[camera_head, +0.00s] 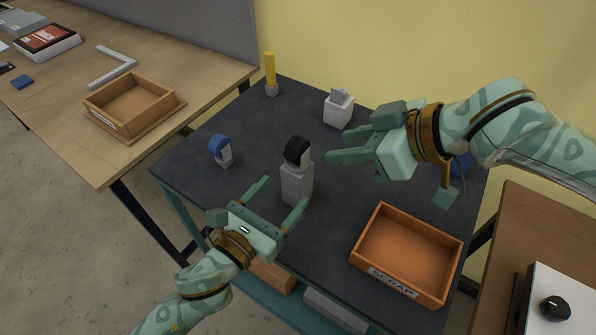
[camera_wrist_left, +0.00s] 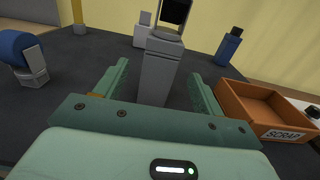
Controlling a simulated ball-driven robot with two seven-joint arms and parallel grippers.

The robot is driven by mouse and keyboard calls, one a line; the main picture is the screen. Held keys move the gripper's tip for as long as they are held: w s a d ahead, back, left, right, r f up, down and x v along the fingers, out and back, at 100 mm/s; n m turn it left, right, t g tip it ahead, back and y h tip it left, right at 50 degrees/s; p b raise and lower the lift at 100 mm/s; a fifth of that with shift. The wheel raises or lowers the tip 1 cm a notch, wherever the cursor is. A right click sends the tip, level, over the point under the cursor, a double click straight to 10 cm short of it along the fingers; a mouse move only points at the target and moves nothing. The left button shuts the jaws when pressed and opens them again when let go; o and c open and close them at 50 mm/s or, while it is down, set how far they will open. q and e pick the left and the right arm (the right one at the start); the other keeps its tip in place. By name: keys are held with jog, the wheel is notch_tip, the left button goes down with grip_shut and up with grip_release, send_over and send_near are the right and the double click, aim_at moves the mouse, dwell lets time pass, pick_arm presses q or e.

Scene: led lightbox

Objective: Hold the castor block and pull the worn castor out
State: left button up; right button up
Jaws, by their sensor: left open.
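The castor block (camera_head: 297,187) is an upright grey block near the middle of the dark table. The worn castor (camera_head: 296,150), with a black wheel, sits in its top. In the left wrist view the block (camera_wrist_left: 158,80) stands upright, and the wheel (camera_wrist_left: 175,12) is cut off by the top edge. My left gripper (camera_head: 286,191) is open, its fingers pointing toward the block on either side; I see no contact. My right gripper (camera_head: 338,146) appears open and empty, right of the castor, with its fingers pointing toward it.
An orange SCRAP tray (camera_head: 362,252) lies at the table's front right. A blue-wheeled castor (camera_head: 219,148) stands left of the block. A white holder (camera_head: 338,112) and a yellow post (camera_head: 270,70) stand behind. A blue item (camera_head: 462,163) is partly hidden behind my right arm.

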pick_arm(q)
jog(key=x, duration=0.8)
jog(key=shift+d, duration=0.1)
jog(key=c, duration=1.3)
jog(key=o, duration=0.4)
jog(key=shift+c, duration=1.3)
